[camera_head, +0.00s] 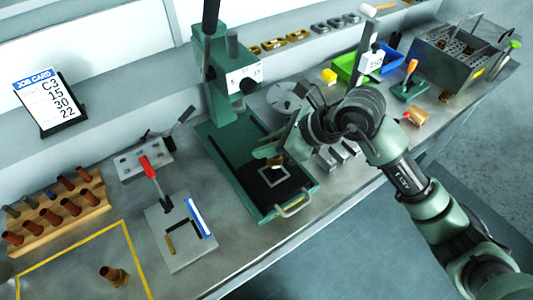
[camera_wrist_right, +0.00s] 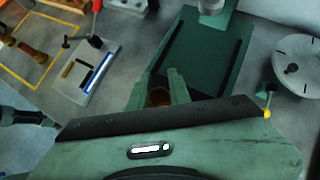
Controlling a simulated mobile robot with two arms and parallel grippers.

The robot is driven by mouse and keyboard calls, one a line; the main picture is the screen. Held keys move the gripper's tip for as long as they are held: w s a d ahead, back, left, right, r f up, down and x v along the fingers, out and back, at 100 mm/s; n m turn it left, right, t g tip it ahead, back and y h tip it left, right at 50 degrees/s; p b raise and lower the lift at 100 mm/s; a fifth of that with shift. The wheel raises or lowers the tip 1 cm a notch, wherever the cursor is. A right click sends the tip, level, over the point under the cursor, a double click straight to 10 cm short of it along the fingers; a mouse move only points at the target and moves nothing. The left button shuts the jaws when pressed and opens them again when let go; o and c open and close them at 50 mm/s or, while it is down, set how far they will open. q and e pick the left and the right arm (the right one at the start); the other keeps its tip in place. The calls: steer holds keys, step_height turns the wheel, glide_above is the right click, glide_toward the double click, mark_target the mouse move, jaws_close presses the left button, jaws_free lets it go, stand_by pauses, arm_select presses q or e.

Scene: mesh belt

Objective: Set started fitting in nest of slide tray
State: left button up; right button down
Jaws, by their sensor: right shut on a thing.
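My right gripper (camera_head: 279,153) is shut on a copper-and-brass fitting (camera_head: 275,161), over the slide tray of the green press. In the right wrist view, the copper end of the fitting (camera_wrist_right: 158,97) shows between the fingers (camera_wrist_right: 161,92), which hide much of it. The slide tray (camera_head: 264,206) is dark, with a metal handle at its front. Its nest (camera_head: 272,180) is a pale square outline, just below the held fitting in the head view. I cannot tell whether the fitting touches the tray.
The press column (camera_head: 222,85) stands close behind the gripper. Left are a red-handled fixture (camera_head: 180,232), a wooden rack (camera_head: 55,215) and another fitting (camera_head: 114,275) in a yellow outline. Right are metal blocks (camera_head: 340,155), a green bin (camera_head: 347,68) and a grey basket tank (camera_head: 455,55).

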mark_target(266, 171)
steer(key=shift+f, duration=0.55)
step_height(266, 171, down, 3)
steer(key=shift+f+p, duration=0.1)
steer(key=shift+p, duration=0.3)
steer(key=shift+f, duration=0.25)
steer(key=c, duration=1.3)
jaws_free()
